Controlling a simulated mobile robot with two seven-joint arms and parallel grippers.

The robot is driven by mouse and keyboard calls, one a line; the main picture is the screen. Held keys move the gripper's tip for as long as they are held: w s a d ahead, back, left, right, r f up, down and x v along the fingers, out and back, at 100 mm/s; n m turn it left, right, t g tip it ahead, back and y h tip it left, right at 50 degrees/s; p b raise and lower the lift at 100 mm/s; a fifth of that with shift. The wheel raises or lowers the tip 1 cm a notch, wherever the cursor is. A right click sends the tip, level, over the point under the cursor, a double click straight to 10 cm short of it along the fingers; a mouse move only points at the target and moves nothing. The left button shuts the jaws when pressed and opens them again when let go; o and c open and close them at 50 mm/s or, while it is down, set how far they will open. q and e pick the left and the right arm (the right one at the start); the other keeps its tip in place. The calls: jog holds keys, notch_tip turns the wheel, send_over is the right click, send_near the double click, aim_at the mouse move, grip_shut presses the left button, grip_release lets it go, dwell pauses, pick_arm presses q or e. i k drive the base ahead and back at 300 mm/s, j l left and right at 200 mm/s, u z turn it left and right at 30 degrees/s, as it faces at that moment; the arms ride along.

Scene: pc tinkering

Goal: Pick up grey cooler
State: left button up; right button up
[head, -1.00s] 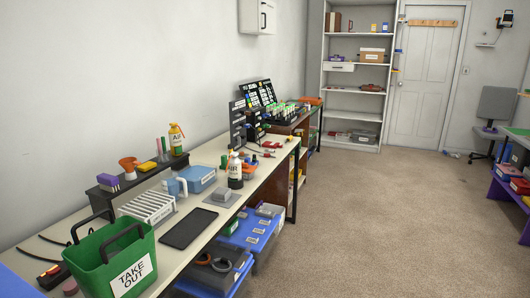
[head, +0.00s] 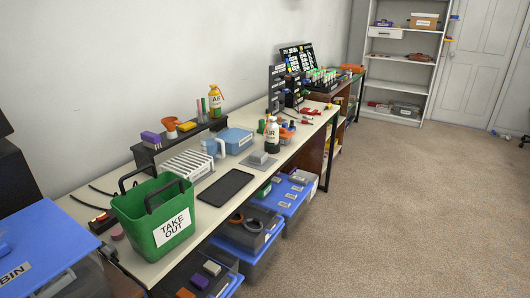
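A small grey block (head: 259,157), which looks like the grey cooler, sits on a flat grey pad (head: 249,164) near the front edge of the long workbench. It is too small to make out its details. Another small grey block (head: 211,268) lies in a bin under the bench, and I cannot tell whether it is also a cooler. Neither of my grippers shows in the head view.
Blue-lidded bins (head: 283,197) sit below. The carpet (head: 400,210) to the right is clear.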

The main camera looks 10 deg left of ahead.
aim_at(257, 157)
jog(key=u, duration=0.7)
jog(key=i+l+u, duration=0.15)
jog(key=l+u, duration=0.3)
jog(key=i+l+u, duration=0.15)
jog(key=l+u, duration=0.15)
jog(key=u, duration=0.2)
jog(key=l+u, duration=0.4)
jog(key=l, duration=0.5)
jog(key=l+u, duration=0.15)
jog(key=l, duration=0.8)
